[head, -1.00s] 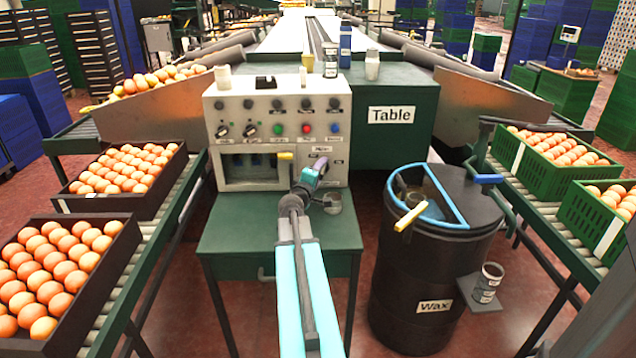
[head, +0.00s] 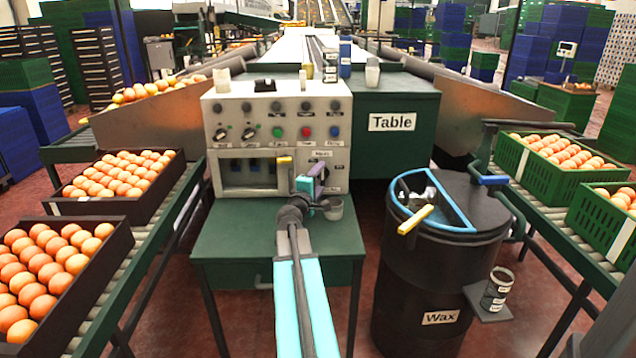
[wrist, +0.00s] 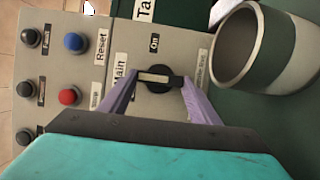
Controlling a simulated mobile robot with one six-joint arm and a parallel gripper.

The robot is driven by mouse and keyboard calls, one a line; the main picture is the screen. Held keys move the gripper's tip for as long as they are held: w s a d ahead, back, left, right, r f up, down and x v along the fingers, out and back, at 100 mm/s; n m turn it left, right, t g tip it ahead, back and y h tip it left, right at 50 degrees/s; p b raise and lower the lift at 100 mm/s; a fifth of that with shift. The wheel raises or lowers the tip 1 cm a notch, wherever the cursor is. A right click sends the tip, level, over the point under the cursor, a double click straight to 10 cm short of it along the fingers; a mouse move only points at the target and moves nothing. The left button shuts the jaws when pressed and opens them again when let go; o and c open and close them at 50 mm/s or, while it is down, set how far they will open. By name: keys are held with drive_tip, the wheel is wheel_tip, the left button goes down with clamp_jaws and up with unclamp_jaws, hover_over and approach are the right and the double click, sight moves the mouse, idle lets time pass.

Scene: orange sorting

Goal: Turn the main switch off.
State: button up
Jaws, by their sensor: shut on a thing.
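The main switch (wrist: 157,78) is a black round knob with a pale bar, on the grey control panel (head: 230,107). In the wrist view its bar lies level, across the picture, with the "On" label above it and the "Main" label to its left. My gripper (wrist: 160,84) has one purple finger on each side of the knob and is shut on it. In the head view my gripper (head: 318,172) is at the panel's lower right, under the "Main" label, and hides the knob.
A grey cup (wrist: 238,50) with a green band stands close beside the switch; it also shows on the green bench (head: 230,225) in the head view. Red (head: 306,132) and blue (head: 334,131) buttons sit above. A black wax barrel (head: 430,270) stands right of the bench.

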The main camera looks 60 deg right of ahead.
drive_tip(key=shift+s+d+r, duration=0.1)
drive_tip(key=shift+s, duration=0.1)
drive_tip(key=o, duration=0.9)
drive_tip(key=shift+o, duration=0.7)
drive_tip(key=shift+w, duration=0.1)
drive_tip(key=shift+p+v, duration=0.3)
drive_tip(key=shift+v, duration=3.95)
drive_tip(key=shift+p, duration=1.05)
drive_tip(key=p, duration=0.3)
drive_tip(key=shift+a, duration=0.3)
